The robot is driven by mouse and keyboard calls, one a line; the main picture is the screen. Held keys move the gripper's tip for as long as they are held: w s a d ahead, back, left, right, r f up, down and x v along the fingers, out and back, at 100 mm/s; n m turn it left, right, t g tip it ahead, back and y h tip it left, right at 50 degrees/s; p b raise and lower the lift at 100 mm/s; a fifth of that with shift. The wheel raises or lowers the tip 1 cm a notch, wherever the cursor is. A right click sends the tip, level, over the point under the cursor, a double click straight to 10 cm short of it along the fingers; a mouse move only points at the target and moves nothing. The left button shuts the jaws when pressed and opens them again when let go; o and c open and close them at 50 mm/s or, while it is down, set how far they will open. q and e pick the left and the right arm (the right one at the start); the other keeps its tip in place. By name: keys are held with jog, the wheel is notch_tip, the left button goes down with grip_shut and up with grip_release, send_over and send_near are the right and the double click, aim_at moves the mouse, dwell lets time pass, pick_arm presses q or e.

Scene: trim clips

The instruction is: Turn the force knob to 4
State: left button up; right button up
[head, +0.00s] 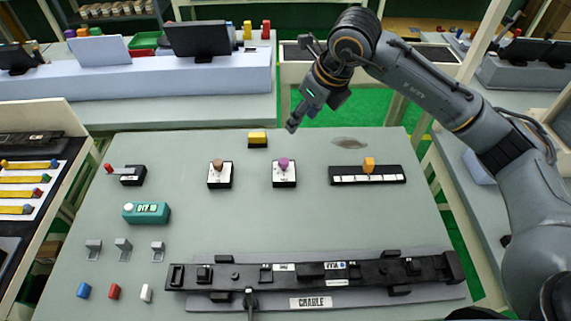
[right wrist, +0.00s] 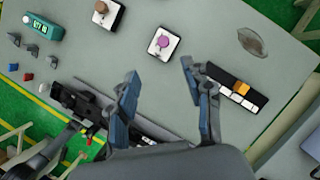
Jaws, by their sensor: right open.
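Two knobs stand on white-faced dark bases on the grey-green table: a brown knob (head: 217,164) and a purple knob (head: 283,163) to its right. Their labels are too small to read, so I cannot tell which is the force knob or its setting. In the right wrist view the purple knob (right wrist: 163,42) lies beyond the fingers and the brown knob (right wrist: 103,8) is at the top edge. My right gripper (head: 293,125) is raised near the table's far edge, touching neither knob. Its fingers (right wrist: 159,72) are apart and empty. My left gripper is not in view.
An orange-handled slider (head: 369,164) stands right of the knobs. A red-tipped lever (head: 108,168) and teal display box (head: 146,212) are left. A long black trim bar (head: 312,271) lies in front, with clear table between.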

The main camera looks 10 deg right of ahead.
aim_at(284, 161)
jog(key=x, duration=0.6)
jog(key=s+d+x, duration=0.1)
jog(key=x, duration=1.2)
jog(key=shift+s+d+f+b, duration=0.15)
jog(key=shift+f+b, duration=0.15)
jog(key=shift+f, duration=0.15)
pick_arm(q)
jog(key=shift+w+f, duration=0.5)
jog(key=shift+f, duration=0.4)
pick_arm(e)
grip_shut()
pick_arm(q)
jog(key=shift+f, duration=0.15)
